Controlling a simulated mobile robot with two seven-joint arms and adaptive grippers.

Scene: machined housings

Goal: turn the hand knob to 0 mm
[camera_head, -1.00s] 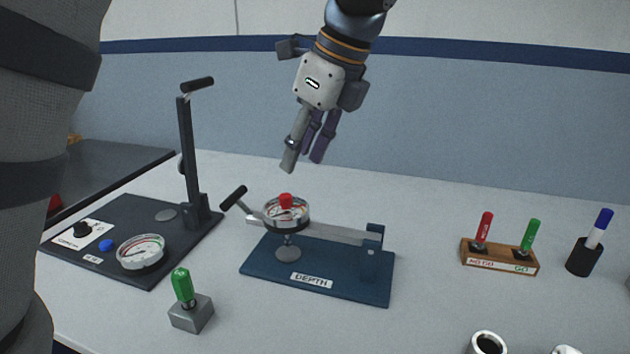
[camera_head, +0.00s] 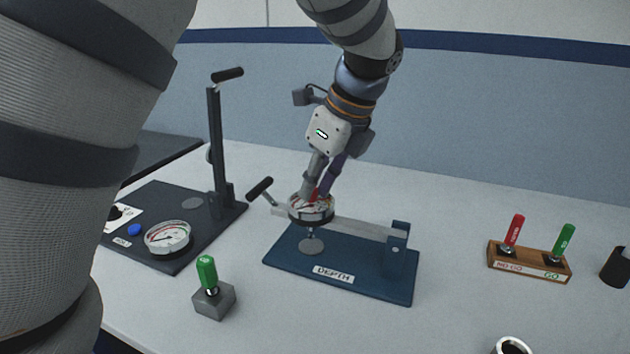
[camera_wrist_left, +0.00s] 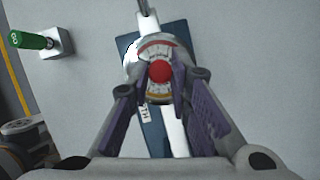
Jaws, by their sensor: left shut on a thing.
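The red hand knob (camera_head: 314,197) sits at the centre of the round dial gauge (camera_head: 297,212) on the blue DEPTH stand (camera_head: 340,284). My left gripper (camera_head: 318,192) points down from above, shut on the knob with one finger on each side. The left wrist view shows the red knob (camera_wrist_left: 160,72) between the purple-padded fingers of my left gripper (camera_wrist_left: 160,79). The dial face (camera_wrist_left: 157,50) shows partly there, with red and yellow bands. Its reading is too small to tell, and the fingers hide part of it. My right gripper is not in view.
A black press stand with a tall lever (camera_head: 214,150) and another dial (camera_head: 167,238) stands on the left. A green-handled grey block (camera_head: 213,301) is in front. A wooden holder (camera_head: 527,262) with red and green gauges and a black cup (camera_head: 616,267) are on the right.

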